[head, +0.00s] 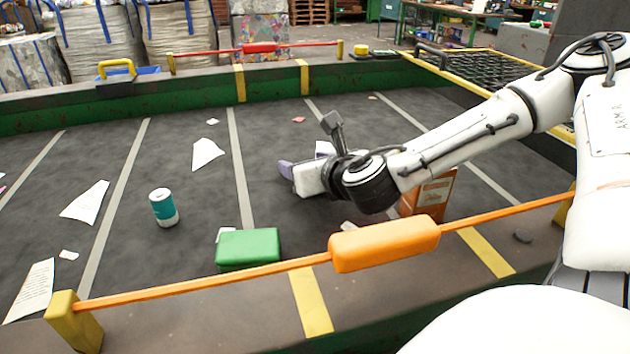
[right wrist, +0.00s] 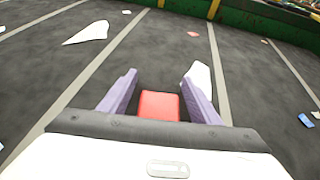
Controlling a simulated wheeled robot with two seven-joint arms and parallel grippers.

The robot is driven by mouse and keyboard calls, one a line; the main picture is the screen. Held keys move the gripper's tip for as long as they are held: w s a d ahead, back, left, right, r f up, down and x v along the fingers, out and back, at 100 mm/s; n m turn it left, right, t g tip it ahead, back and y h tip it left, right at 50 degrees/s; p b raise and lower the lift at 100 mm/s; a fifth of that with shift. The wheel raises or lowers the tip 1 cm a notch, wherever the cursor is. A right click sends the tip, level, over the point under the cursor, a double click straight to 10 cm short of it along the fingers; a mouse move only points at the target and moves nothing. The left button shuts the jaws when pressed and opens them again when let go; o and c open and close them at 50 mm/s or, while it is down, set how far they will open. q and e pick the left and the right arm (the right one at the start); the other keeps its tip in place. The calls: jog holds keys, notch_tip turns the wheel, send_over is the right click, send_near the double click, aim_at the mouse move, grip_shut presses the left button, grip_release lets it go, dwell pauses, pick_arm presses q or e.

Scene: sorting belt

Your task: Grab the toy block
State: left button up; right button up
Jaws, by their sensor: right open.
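A red block (right wrist: 159,105) lies on the dark belt in the right wrist view, between the two purple fingers of my right gripper (right wrist: 160,82). The fingers stand apart on either side of it, and I cannot tell whether either touches it. In the head view my right gripper (head: 304,160) is low over the middle of the belt, and the red block is hidden there. A green block (head: 248,248) lies at the belt's near edge, apart from the gripper. My left gripper is not in view.
A teal and white can (head: 163,207) stands to the left. An orange box (head: 432,192) stands partly behind my right arm. Paper scraps (head: 207,153) lie about. The far belt is mostly clear.

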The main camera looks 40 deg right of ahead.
jog(key=shift+w, duration=0.1)
jog(key=shift+c, duration=0.3)
jog(key=c, duration=1.1)
jog(key=shift+o, duration=0.2)
